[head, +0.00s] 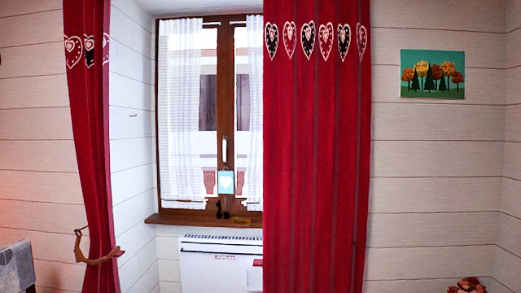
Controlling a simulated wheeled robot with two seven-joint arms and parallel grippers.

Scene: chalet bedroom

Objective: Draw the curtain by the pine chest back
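A red curtain (312,165) with a row of heart motifs near its top hangs straight over the right part of the window (208,110). A second red curtain (92,135) hangs at the left and is gathered to the side by a rope-like tieback (97,259). The pine chest does not show, so I cannot tell which curtain is beside it. Neither of my grippers is in view.
A white heater (210,270) stands below the brown window sill (180,218), partly hidden by the right curtain. A tree picture (432,74) hangs on the right wall. A grey-covered thing (14,268) is at lower left, a reddish object (467,286) at lower right.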

